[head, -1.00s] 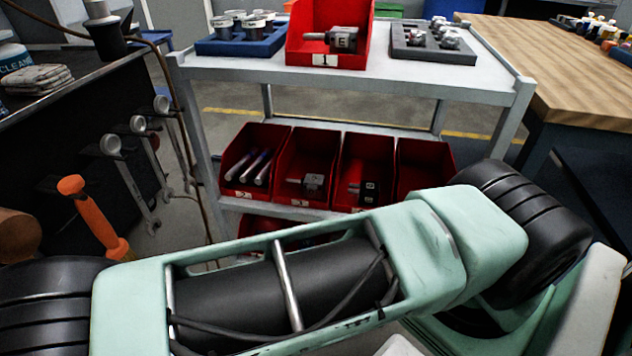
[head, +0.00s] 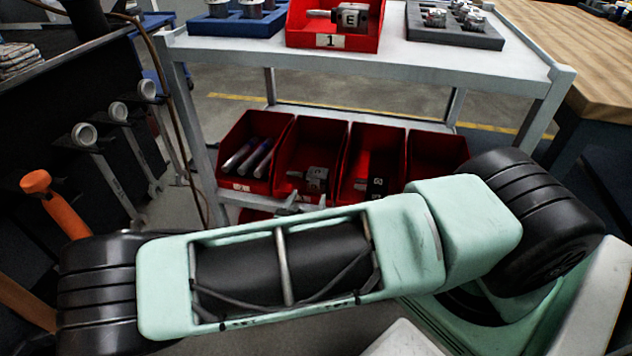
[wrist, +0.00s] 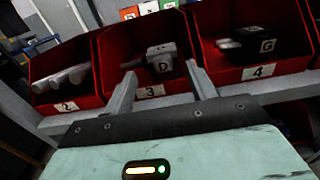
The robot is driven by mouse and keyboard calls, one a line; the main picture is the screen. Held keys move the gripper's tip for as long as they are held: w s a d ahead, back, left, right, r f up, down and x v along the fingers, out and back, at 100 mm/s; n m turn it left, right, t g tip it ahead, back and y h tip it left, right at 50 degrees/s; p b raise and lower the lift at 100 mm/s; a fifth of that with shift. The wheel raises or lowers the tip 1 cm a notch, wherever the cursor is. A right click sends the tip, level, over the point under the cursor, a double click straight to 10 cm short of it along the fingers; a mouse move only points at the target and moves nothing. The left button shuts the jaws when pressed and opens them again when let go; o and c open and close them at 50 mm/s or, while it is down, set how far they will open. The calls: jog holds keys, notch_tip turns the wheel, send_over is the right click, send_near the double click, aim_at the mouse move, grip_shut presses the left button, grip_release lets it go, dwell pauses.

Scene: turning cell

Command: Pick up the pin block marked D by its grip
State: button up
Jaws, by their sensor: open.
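The pin block marked D (wrist: 163,53) is a grey block lying in the red bin labelled 3 (wrist: 122,48). In the head view the block (head: 316,178) shows in that bin on the cart's lower shelf. My gripper (wrist: 160,68) is open and empty. In the wrist view its two fingers point at bin 3, one on each side of the block in the picture, and no contact shows. In the head view my arm covers most of the gripper; only grey finger parts show above it, by the bin's front. The block's grip is hard to make out.
Bin 2 (wrist: 68,106) holds several rods, left of bin 3. Bin 4 (wrist: 259,72) holds a dark block marked G, right of it. The cart's top shelf (head: 400,60) hangs above the bins and carries a red bin with block E. Tools hang at the left.

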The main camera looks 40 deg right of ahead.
aim_at(314, 184)
jog(key=x, duration=0.2)
jog(key=b+x, duration=0.1)
jog(key=x, duration=0.2)
jog(key=shift+w+d+f, duration=0.1)
jog(key=shift+d+f, duration=0.15)
jog(key=shift+f, duration=0.15)
jog(key=shift+w+d+r, duration=0.1)
jog(key=shift+w+d, duration=0.2)
jog(key=shift+d, duration=0.05)
grip_shut()
jog(key=shift+r, duration=0.15)
